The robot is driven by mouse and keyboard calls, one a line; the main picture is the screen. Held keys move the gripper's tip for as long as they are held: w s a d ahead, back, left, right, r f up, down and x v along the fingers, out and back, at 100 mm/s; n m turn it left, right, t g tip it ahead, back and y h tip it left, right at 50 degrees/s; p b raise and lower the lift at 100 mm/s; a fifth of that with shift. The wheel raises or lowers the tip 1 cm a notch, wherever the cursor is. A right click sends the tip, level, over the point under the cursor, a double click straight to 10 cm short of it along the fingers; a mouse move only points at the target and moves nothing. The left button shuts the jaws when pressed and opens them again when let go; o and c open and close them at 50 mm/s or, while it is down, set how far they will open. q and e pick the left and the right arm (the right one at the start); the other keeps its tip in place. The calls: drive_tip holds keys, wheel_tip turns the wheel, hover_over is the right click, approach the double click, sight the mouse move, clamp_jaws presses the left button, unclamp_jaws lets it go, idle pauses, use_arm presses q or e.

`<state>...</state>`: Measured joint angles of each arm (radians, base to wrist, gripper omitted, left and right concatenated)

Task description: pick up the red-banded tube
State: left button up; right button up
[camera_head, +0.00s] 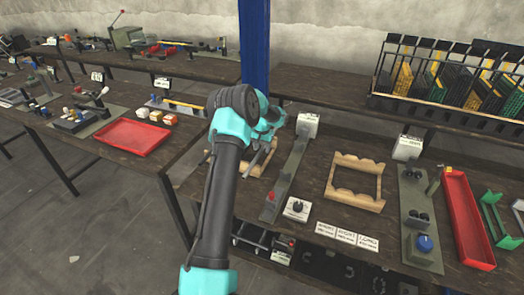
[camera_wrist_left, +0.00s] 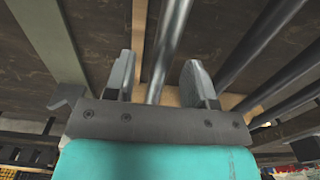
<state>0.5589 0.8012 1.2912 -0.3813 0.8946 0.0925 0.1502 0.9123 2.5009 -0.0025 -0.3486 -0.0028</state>
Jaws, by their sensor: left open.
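My left gripper (camera_head: 262,157) is low over a wooden rack (camera_head: 243,170) on the right-hand bench, mostly hidden by my own arm in the head view. In the left wrist view the gripper (camera_wrist_left: 157,62) is open, with a finger on each side of a grey metal tube (camera_wrist_left: 168,45). Whether the fingers touch this tube I cannot tell. Several more grey tubes (camera_wrist_left: 232,52) lie beside it to the right in that view. No red band shows on any visible tube part, so I cannot tell which is the red-banded one. My right gripper is not in view.
A grey-green press (camera_head: 283,180) stands right beside the gripper. Further right are an empty wooden rack (camera_head: 355,202), a second press (camera_head: 415,215) and a red tray (camera_head: 465,222). A blue post (camera_head: 255,45) rises behind. Another red tray (camera_head: 132,137) lies on the left bench.

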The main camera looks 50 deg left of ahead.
use_arm(q)
clamp_jaws()
idle(0.4)
drive_tip(key=shift+r, duration=0.1)
